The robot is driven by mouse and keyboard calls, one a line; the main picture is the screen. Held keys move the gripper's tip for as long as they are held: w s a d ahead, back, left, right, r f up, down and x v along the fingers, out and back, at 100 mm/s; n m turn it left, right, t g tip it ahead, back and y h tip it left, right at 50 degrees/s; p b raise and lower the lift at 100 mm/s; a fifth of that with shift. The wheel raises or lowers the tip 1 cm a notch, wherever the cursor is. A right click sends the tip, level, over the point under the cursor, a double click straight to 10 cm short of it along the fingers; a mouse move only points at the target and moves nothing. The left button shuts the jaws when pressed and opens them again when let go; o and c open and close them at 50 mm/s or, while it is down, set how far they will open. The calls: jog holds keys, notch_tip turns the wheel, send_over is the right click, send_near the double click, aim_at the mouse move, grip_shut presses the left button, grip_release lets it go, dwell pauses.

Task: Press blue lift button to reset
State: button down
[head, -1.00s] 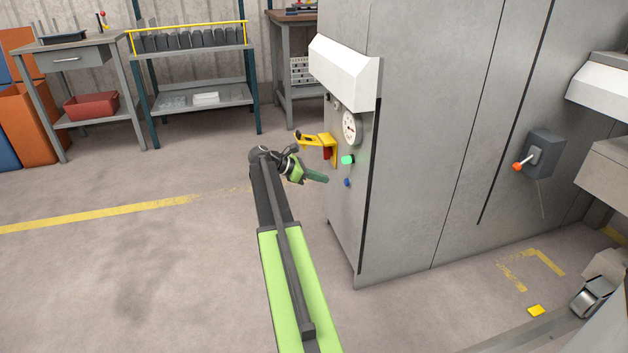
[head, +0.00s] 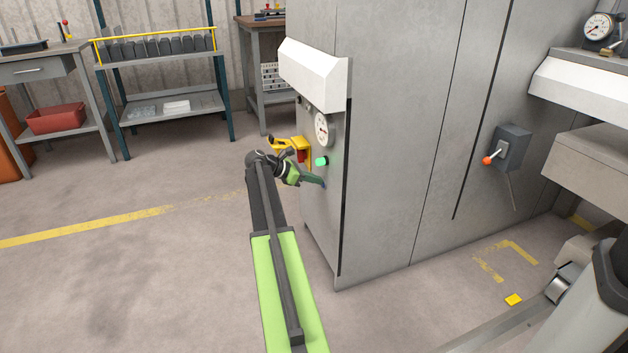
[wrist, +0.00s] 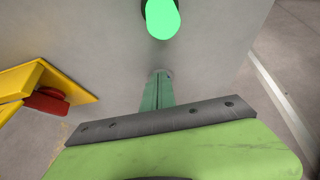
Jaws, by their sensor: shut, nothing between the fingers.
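My gripper (head: 316,181) is shut and empty, with its green fingers pointing at the grey cabinet's control face. In the wrist view the closed fingers (wrist: 158,92) reach up to the panel just below the lit green button (wrist: 162,18). The green button also shows in the head view (head: 321,161), just above the fingers. The blue button is not clearly visible in either view; the fingertips cover the place below the green button. I cannot tell whether they touch or press it.
A yellow guard (head: 291,144) with a red part (wrist: 47,101) sticks out left of the green button. A dial gauge (head: 322,129) sits above it. A grey lever box (head: 510,148) is on the cabinet's side. The floor at left is clear.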

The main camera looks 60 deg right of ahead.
jog(key=shift+s+d, duration=0.35)
jog(key=shift+s, duration=0.1)
jog(key=f+p+v, duration=0.1)
jog(key=p+v, duration=0.4)
jog(key=v, duration=0.9)
jog(key=shift+w+a+p, duration=0.3)
jog(key=shift+w+a, duration=0.15)
jog(key=shift+w, duration=0.15)
